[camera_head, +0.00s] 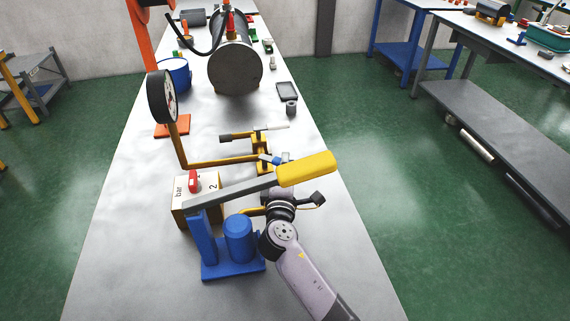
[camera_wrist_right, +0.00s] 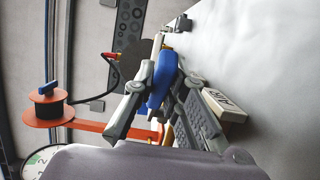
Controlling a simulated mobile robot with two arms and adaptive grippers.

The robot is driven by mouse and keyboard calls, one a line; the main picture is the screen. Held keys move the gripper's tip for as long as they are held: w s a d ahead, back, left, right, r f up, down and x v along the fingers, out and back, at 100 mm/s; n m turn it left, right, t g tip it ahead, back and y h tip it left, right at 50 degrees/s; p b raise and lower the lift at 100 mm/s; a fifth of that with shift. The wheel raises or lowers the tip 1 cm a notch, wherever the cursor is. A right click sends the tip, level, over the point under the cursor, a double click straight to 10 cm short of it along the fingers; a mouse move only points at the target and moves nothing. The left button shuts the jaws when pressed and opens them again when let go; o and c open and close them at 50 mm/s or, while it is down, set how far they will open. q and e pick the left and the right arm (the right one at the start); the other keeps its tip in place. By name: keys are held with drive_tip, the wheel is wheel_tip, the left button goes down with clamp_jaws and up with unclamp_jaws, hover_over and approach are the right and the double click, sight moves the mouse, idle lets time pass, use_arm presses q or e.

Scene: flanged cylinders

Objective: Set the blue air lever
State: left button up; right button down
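The blue air lever (camera_head: 270,159) is a small handle on the brass valve piping in the middle of the bench in the head view. My right gripper (camera_head: 286,166) reaches it from below right, partly hidden by the yellow handle. In the right wrist view the blue lever (camera_wrist_right: 161,84) lies between the grey fingers of my right gripper (camera_wrist_right: 165,72), close to the left finger. The ridged inside of the right finger shows, with a narrow gap by the lever. Whether either finger touches it is unclear. My left gripper is not in view.
A press with a yellow handle (camera_head: 306,169) and blue base (camera_head: 232,268) stands just in front of my right gripper. A box with a red knob (camera_head: 194,181) and a gauge (camera_head: 161,97) stand left. A grey flanged cylinder (camera_head: 235,68) lies behind.

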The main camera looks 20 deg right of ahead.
drive_tip(key=c, duration=1.6)
unclamp_jaws()
drive_tip(key=v, duration=1.2)
drive_tip(key=shift+c, duration=0.4)
